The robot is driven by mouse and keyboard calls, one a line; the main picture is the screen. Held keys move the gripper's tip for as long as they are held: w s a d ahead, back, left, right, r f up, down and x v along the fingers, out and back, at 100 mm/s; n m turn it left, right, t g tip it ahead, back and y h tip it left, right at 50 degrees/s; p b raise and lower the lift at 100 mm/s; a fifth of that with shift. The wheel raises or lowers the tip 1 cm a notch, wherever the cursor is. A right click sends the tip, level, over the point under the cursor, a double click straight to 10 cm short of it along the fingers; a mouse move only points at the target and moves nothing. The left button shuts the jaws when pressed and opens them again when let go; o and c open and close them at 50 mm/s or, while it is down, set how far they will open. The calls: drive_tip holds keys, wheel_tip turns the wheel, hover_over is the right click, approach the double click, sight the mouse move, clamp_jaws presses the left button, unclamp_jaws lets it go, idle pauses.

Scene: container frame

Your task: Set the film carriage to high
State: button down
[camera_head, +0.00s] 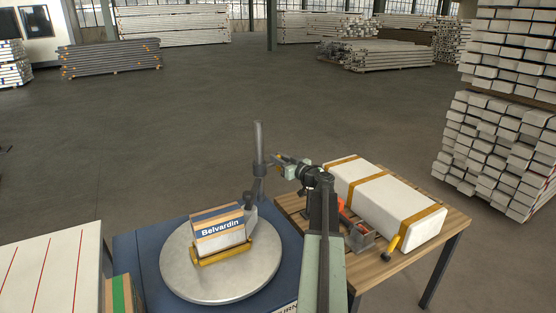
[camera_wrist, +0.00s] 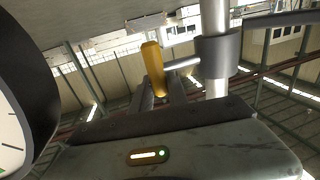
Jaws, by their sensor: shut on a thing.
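The film carriage is a grey collar (camera_wrist: 217,55) around a pale upright mast (camera_wrist: 215,14) in the wrist view, with a side rod leading to a yellow handle (camera_wrist: 153,68). In the head view the carriage (camera_head: 260,168) sits about midway on the visible mast (camera_head: 258,137), with bare mast above it. My gripper (camera_wrist: 160,90) is shut on the yellow handle, with its fingers around the handle's lower part. In the head view my gripper (camera_head: 284,161) reaches the mast from the right. Any height marks on the mast cannot be made out.
A round turntable (camera_head: 220,285) on a blue base (camera_head: 143,260) carries a "Belvardin" box (camera_head: 218,228) on a yellow tray (camera_head: 222,254). A lined white panel (camera_head: 50,270) stands left.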

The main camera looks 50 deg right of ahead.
wheel_tip(320, 180, up, 8)
drive_tip(key=p, duration=0.7)
drive_tip(key=shift+f+p, duration=0.1)
drive_tip(key=shift+p, duration=0.3)
drive_tip(key=shift+w+f, duration=0.1)
drive_tip(key=shift+f, duration=0.1)
drive_tip(key=c, duration=1.3)
unclamp_jaws()
drive_tip(key=s, duration=0.8)
drive_tip(key=shift+a, duration=0.45)
